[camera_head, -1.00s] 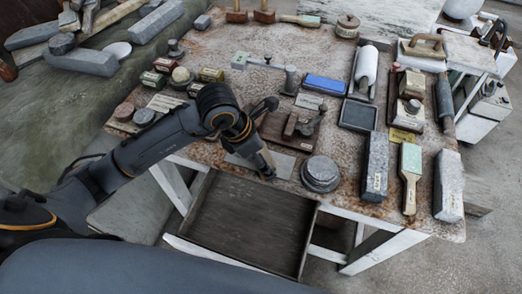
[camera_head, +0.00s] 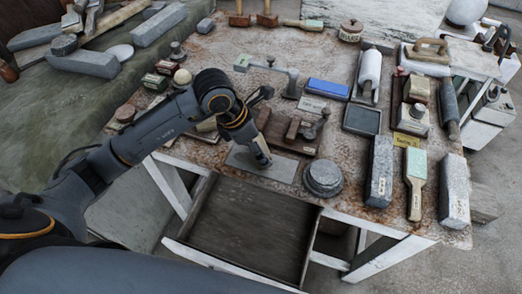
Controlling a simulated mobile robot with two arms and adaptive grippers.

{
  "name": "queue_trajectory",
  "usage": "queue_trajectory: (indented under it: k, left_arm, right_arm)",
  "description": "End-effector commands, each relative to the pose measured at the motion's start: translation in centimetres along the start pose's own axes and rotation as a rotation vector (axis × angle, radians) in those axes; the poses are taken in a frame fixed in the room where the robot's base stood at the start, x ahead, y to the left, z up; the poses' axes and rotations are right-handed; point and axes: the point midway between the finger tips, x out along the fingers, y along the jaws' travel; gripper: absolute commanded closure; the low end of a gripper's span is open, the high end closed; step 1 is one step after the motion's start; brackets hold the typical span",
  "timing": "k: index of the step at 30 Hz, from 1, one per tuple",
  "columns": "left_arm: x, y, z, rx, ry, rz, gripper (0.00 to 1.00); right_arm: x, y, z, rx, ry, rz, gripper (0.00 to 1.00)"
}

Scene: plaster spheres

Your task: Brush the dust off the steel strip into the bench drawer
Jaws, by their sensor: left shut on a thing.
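The steel strip (camera_head: 284,172) is a flat grey plate lying on the bench top near its front edge, just behind the drawer. My left gripper (camera_head: 258,151) points down over the middle of the strip, shut on a small held thing. Its fingers and the arm hide most of that thing, so its shape is unclear; its lower end is at the strip's surface. I cannot make out dust on the strip. The bench drawer (camera_head: 245,225) is pulled open below the front edge, and its dark floor looks bare. My right gripper is not in view.
A round grey weight (camera_head: 323,178) stands just right of the strip, and a brown wooden block with a metal fitting (camera_head: 292,131) sits behind it.

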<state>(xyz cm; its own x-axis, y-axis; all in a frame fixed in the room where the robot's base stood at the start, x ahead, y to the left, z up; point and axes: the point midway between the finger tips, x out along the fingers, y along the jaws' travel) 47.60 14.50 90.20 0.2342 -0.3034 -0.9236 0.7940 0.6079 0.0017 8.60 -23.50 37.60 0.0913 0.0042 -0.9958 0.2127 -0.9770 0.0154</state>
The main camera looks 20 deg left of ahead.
Motion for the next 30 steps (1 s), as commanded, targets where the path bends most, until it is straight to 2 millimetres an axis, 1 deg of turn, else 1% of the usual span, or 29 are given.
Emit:
queue_trajectory:
  k: [2,5,13,19,27,30]
  left_arm:
    - [0.1,0.3,0.0,-0.001,0.000,0.000,0.41]
    - [0.0,0.2,0.0,0.000,0.000,-0.001,0.41]
    - [0.0,-1.6,0.0,0.003,0.000,-0.001,0.41]
    - [0.0,-2.2,0.0,0.001,0.000,-0.001,0.41]
    - [0.1,-3.9,0.0,0.003,0.001,-0.001,0.41]
    - [0.1,-4.1,-0.1,0.000,0.001,0.000,0.41]
  right_arm:
    - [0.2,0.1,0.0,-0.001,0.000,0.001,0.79]
    - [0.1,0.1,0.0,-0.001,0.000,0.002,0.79]
    - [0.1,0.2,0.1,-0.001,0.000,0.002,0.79]
    - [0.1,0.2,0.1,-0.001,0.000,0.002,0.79]
    - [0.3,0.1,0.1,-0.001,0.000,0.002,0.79]
    - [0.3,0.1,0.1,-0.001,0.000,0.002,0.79]
